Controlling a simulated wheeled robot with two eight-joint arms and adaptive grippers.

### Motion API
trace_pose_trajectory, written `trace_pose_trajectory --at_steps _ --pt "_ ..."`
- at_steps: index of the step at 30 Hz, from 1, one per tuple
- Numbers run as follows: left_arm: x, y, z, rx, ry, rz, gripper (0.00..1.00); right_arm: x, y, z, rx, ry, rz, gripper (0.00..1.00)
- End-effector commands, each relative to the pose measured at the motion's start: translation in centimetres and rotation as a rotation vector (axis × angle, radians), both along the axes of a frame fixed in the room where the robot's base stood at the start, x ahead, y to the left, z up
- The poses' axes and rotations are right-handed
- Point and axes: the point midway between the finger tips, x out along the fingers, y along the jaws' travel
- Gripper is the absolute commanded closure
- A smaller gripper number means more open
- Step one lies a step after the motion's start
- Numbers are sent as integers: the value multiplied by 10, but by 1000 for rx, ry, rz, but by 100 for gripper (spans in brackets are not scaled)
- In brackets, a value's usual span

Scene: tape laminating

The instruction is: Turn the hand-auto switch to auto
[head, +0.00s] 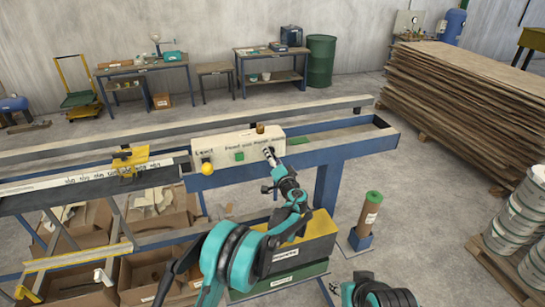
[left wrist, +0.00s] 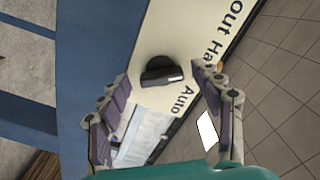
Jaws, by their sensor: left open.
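The hand-auto switch is a black rotary knob (left wrist: 162,72) on a cream panel. In the left wrist view the word "Auto" is printed below and right of it, and a partly hidden "Ha..." label is above right. The knob's grip bar lies roughly level; I cannot tell which setting it marks. My left gripper (left wrist: 161,76) is open, one finger on each side of the knob, with no clear contact visible. In the head view my left gripper (head: 271,157) is at the right end of the control box (head: 220,148) and hides the knob. My right gripper is not in view.
The box has a yellow knob (head: 207,168) and a green button (head: 239,156). It sits on a blue frame (head: 345,149). A yellow clamp-like part (head: 128,160) is left along the rail. Cardboard boxes (head: 150,275) are below left; a brown post (head: 370,212) stands right.

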Motion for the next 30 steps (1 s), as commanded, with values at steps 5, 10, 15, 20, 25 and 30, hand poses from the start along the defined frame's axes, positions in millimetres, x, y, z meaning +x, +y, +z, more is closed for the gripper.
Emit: trace_pose_trajectory --at_steps 5,10,15,20,25,30 --pt "3 1 0 0 0 0 34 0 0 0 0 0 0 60" --pt "3 1 0 0 0 0 45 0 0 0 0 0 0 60" --pt "3 1 0 0 0 0 85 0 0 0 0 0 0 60" --pt "3 1 0 1 1 -1 84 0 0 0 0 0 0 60" --pt "3 1 -1 24 9 -1 84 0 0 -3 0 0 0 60" --pt "3 1 -2 94 31 -1 84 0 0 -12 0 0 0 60"
